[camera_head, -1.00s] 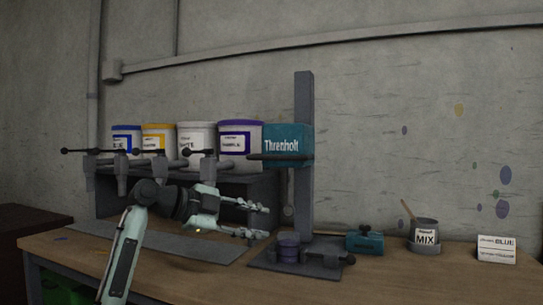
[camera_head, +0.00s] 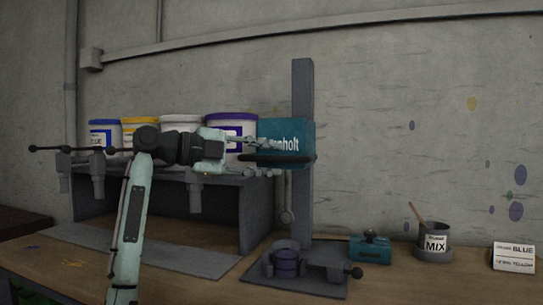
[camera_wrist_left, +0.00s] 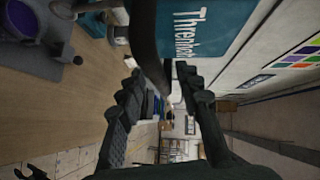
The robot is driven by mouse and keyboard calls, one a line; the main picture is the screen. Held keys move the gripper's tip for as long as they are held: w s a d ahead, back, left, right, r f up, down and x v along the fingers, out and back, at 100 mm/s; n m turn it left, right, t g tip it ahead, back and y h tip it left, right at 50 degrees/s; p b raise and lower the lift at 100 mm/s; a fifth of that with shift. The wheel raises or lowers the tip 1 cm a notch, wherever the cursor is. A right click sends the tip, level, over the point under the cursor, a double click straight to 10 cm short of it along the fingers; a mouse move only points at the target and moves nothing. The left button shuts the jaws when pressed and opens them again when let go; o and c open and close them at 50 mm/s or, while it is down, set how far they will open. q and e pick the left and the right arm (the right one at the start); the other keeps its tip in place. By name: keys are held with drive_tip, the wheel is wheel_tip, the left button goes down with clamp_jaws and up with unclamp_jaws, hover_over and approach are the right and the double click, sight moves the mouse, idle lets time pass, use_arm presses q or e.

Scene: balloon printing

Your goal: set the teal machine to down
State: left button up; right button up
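The teal machine (camera_head: 300,134) has a teal head lettered "Threnholt", partly covered, high on a grey upright column (camera_head: 303,205). A dark bar (camera_head: 286,158) runs across the head's lower front. My left gripper (camera_head: 262,157) is at the head's left side, level with the bar, fingers apart. In the left wrist view the gripper (camera_wrist_left: 156,68) is open around the bar (camera_wrist_left: 146,35), which runs between its fingers; I see no grip on it. A purple cup (camera_head: 287,262) stands on the machine's base. My right gripper is out of view.
Several paint tubs, including a purple-rimmed one (camera_head: 231,128), stand on a grey shelf (camera_head: 150,172) behind my left arm. A small teal box (camera_head: 370,250), a MIX pot (camera_head: 434,243) and a card (camera_head: 514,258) stand at right. The bench has bare wood between them.

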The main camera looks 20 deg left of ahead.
use_arm(q)
drive_tip(key=shift+w+d+f, duration=0.1)
drive_tip(key=shift+w+d, duration=0.25)
drive_tip(key=shift+d, duration=0.05)
drive_tip(key=shift+c, duration=0.4)
clamp_jaws()
